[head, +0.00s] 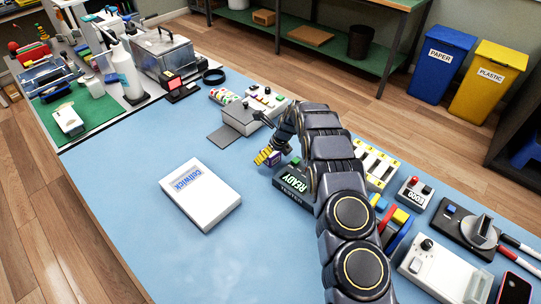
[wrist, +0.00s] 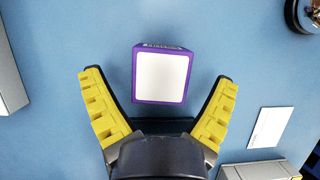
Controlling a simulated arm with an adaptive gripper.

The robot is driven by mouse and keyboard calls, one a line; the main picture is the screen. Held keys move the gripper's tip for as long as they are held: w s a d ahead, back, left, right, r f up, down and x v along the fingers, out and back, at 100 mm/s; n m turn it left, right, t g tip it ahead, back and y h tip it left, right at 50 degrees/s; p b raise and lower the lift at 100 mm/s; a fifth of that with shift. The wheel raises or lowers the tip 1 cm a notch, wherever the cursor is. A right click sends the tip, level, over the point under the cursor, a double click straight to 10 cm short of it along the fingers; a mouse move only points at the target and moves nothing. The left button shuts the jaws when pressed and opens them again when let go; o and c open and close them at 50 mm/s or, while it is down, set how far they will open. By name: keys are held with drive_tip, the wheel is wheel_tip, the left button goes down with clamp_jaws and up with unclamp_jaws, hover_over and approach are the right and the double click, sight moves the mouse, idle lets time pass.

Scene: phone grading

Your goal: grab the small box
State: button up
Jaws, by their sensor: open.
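The small box (wrist: 161,77) shows in the wrist view with a white top and purple edges. It sits on the blue table just ahead of and between my gripper's fingertips. My gripper (wrist: 158,82) is open, with one yellow finger on each side of the box and a visible gap to both. In the head view my gripper (head: 268,157) is low over the table near the tester, and a bit of purple shows by its yellow fingers. Most of the small box is hidden there by the gripper.
The black tester reading READY (head: 292,184) stands right beside my gripper. A grey device (head: 240,118) stands behind it. Open table lies between the gripper and the white box.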

drive_tip(key=shift+w+a+f, duration=0.15)
drive_tip(key=shift+w+f, duration=0.05)
drive_tip(key=shift+f, duration=0.5)
drive_tip(key=c, duration=1.2)
drive_tip(key=shift+r, duration=0.1)
